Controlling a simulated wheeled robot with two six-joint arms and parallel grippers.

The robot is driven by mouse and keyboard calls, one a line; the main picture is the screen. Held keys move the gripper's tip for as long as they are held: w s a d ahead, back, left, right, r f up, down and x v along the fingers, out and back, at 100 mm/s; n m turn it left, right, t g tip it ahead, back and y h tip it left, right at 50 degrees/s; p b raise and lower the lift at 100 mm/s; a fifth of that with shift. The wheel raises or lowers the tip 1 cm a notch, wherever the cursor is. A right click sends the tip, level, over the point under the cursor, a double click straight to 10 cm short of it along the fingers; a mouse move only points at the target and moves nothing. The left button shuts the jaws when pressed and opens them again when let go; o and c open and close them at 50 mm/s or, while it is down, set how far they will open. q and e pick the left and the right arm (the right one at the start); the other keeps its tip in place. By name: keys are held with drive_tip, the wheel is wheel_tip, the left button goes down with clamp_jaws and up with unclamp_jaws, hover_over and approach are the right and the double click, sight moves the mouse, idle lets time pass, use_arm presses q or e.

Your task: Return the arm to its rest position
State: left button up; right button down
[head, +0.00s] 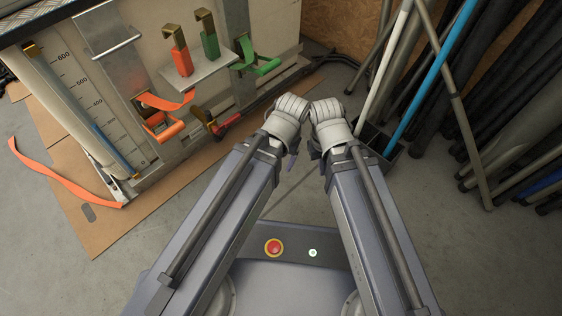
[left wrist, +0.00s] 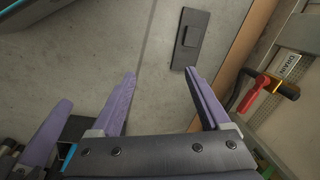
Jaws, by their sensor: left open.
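Both my arms reach forward side by side in the head view, their pale wrists close together at the middle. My left gripper (left wrist: 160,74) shows in the left wrist view with its two purple fingers spread apart and nothing between them. It hangs over the bare grey floor. In the head view it is mostly hidden under its wrist. My right gripper (head: 316,151) is mostly hidden below its wrist in the head view. A purple finger at the left edge of the left wrist view seems to belong to it; its opening does not show.
A board (head: 290,25) with an orange strap (head: 70,180), a green strap (head: 262,68) and a red-handled valve (head: 228,124) stands at left. Cardboard (head: 105,225) lies before it. Pipes (head: 425,90) lean in a dark holder (head: 375,145) at right. Floor is clear at lower right.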

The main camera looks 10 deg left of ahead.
use_arm(q)
drive_tip(key=shift+s+d+m+h, duration=0.3)
drive_tip(key=shift+s+d+m, duration=0.1)
drive_tip(key=shift+s+d, duration=0.15)
wheel_tip(320, 180, up, 58)
drive_tip(key=p, duration=5.8)
drive_tip(key=shift+r+p, duration=0.25)
drive_tip(key=shift+p, duration=0.05)
drive_tip(key=shift+s, duration=0.1)
